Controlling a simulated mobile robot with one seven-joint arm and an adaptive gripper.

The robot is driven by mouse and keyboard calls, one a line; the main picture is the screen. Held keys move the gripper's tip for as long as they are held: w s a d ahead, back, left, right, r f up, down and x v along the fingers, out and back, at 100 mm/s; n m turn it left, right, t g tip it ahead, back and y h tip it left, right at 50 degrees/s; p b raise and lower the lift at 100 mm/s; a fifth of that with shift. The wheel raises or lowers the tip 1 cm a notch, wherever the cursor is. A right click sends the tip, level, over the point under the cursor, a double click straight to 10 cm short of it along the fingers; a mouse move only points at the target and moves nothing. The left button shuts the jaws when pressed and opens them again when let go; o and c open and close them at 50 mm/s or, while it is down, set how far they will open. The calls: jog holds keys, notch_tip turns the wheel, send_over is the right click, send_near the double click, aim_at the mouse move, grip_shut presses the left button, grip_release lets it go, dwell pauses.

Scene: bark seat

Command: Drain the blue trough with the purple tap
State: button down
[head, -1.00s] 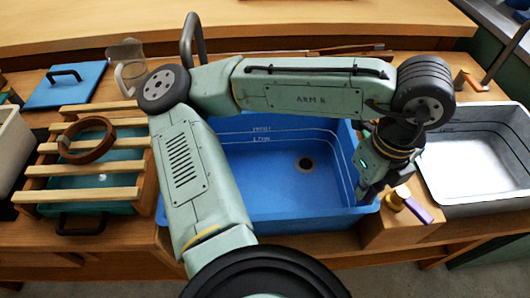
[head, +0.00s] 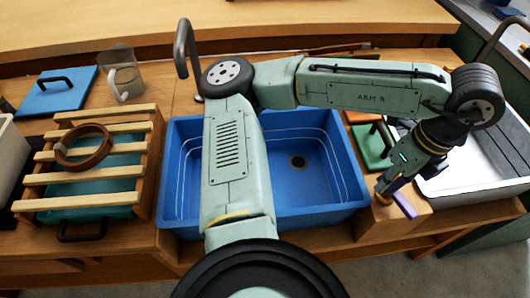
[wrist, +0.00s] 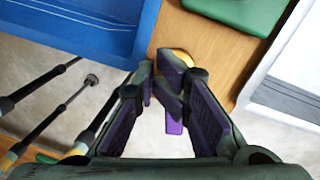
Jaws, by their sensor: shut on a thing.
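The blue trough (head: 318,207) is set into the bench in the middle of the head view. Its dark round drain (head: 297,161) shows on the floor, and I cannot make out a water surface. The tap's purple lever (head: 405,204) sticks out at the bench's front edge, right of the trough. In the wrist view the lever (wrist: 174,122) lies between the fingers, below a brass part (wrist: 181,57). My gripper (head: 387,190) points down at the tap and is shut on the lever. The fingers (wrist: 165,88) partly hide the tap.
A white basin (head: 470,170) stands right of the tap. A green lidded thing (head: 372,148) lies between trough and basin. At left are a slatted rack (head: 95,177) with a brown ring (head: 84,147), a blue board (head: 57,92) and a clear jug (head: 122,75).

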jog(key=c, duration=2.4)
grip_release()
jog(key=shift+h, duration=0.8)
jog(key=d, duration=0.7)
jog(key=shift+s+d+r+p, duration=0.1)
jog(key=shift+d+r+p, duration=0.1)
jog(key=shift+r+p, duration=0.15)
jog(key=shift+d+f, duration=0.55)
jog(key=shift+d, duration=0.15)
jog(key=shift+a+r, duration=0.25)
jog(key=shift+a, duration=0.1)
notch_tip(320, 180, up, 6)
jog(key=s+a+p, duration=0.1)
jog(key=p, duration=0.5)
jog(key=shift+s, duration=0.35)
jog(key=c, duration=2.3)
grip_release()
jog(key=shift+f, duration=0.15)
